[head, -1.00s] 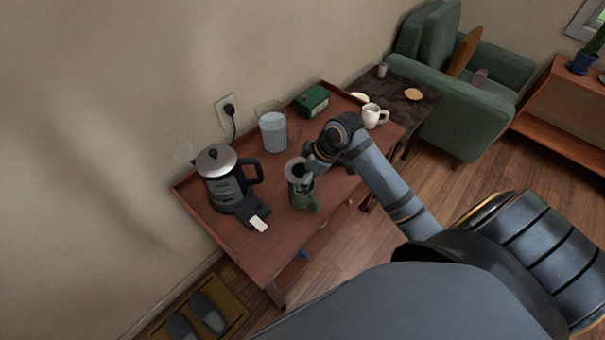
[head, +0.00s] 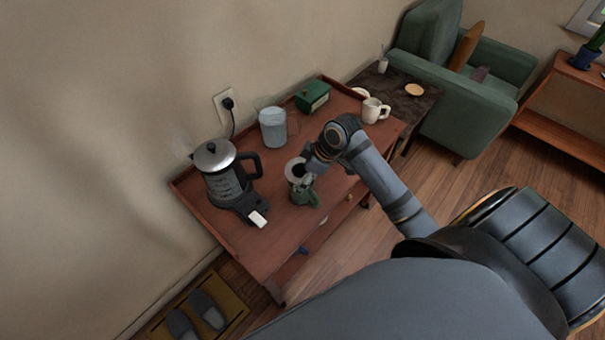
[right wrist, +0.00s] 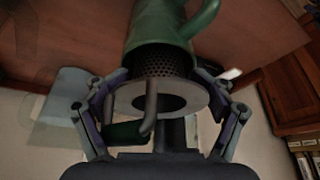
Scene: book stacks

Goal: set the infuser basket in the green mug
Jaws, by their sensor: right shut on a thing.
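The green mug (head: 304,194) stands on the wooden table, its handle toward the front right. The infuser basket's pale ring rim (head: 291,172) shows at the mug's mouth. My right gripper (head: 310,163) is at the basket, beside and above the mug. In the right wrist view its fingers (right wrist: 165,88) are shut on the infuser basket (right wrist: 185,101), one at each side of the rim. Dark mesh shows between the rim and the green mug (right wrist: 160,28); the mesh's far end is hidden at the mug, so depth is unclear. My left gripper is not in view.
A kettle (head: 224,178) and a dark item with a white top (head: 257,219) stand left of the mug. A pale blue canister (head: 272,128), a green box (head: 312,97) and a white mug (head: 374,110) stand behind. The table front (head: 285,237) is clear.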

